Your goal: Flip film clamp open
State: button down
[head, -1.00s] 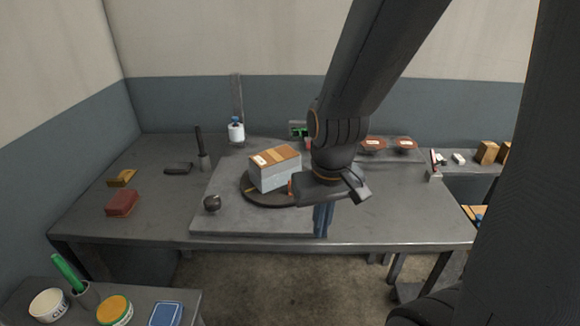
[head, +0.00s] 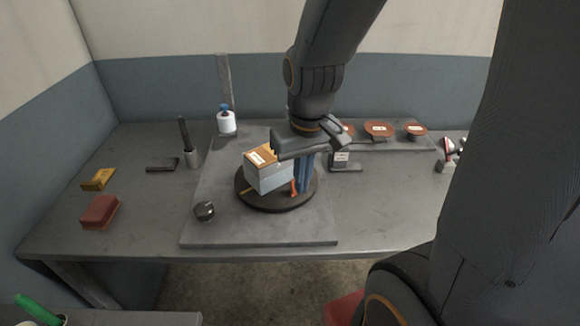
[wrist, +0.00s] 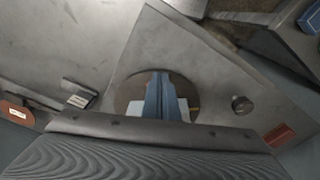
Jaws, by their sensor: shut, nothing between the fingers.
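A round dark turntable (head: 270,207) sits on a grey plate and carries a pale grey box (head: 270,180) with a tan top and a white label. A small upright orange-red piece (head: 293,188) stands at the turntable's right, beside the box; it may be the film clamp, but I cannot tell its state. My gripper (head: 303,190) points down with its blue fingers shut and empty, just right of the box and close to the orange piece. In the wrist view the fingers (wrist: 161,95) hang over the turntable (wrist: 128,90) and hide its middle.
A dark round knob (head: 204,211) is at the plate's front left. A labelled block (head: 342,160) stands right of my gripper. The table's front right is clear.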

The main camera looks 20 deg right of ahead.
jog(key=w+r+n, duration=0.2)
jog(key=w+r, duration=0.4)
jog(key=r, duration=0.1)
jog(key=shift+d+r+n, duration=0.2)
jog(key=shift+d+n, duration=0.1)
jog(key=shift+d, duration=0.05)
jog(key=shift+w, duration=0.1)
jog(key=f, duration=0.3)
jog(key=f+p, duration=0.1)
jog(key=f, duration=0.2)
jog(key=w+f, duration=0.1)
jog(key=f, duration=0.3)
jog(key=shift+a+p, duration=0.2)
jog(key=shift+p, duration=0.1)
jog(key=shift+w, duration=0.1)
